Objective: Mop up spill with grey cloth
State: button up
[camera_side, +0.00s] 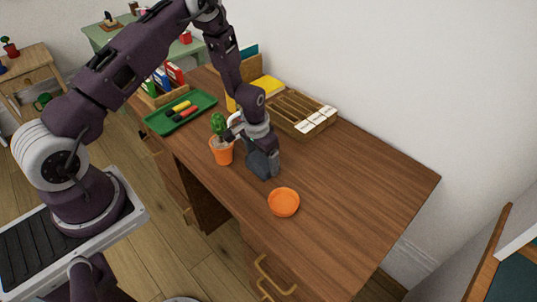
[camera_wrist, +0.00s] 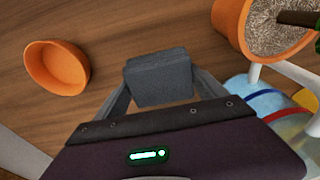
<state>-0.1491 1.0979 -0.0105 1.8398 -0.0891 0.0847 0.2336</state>
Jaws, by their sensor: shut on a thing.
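The grey cloth (camera_wrist: 160,78) looks like a folded, block-shaped bundle. My gripper (camera_side: 262,160) is shut on it, with a finger on either side in the wrist view. In the side view the cloth (camera_side: 264,167) is low at the wooden desk, between the potted cactus and the orange dish. I cannot tell whether it touches the desktop. No spill can be made out in either view; the cloth and my gripper hide part of the desktop.
An orange dish (camera_side: 284,203) sits close to the right of the cloth. A potted cactus (camera_side: 221,151) stands close on the left. A green tray (camera_side: 180,112) with markers and a wooden organiser (camera_side: 302,108) lie farther back. The desk's right side (camera_side: 375,190) is clear.

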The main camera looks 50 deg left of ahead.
jog(key=shift+s, duration=1.35)
jog(key=shift+w, duration=4.35)
jog(key=shift+s, duration=4.25)
jog(key=shift+s+r, duration=0.15)
jog(key=shift+s, duration=0.05)
jog(key=shift+r, duration=3.9)
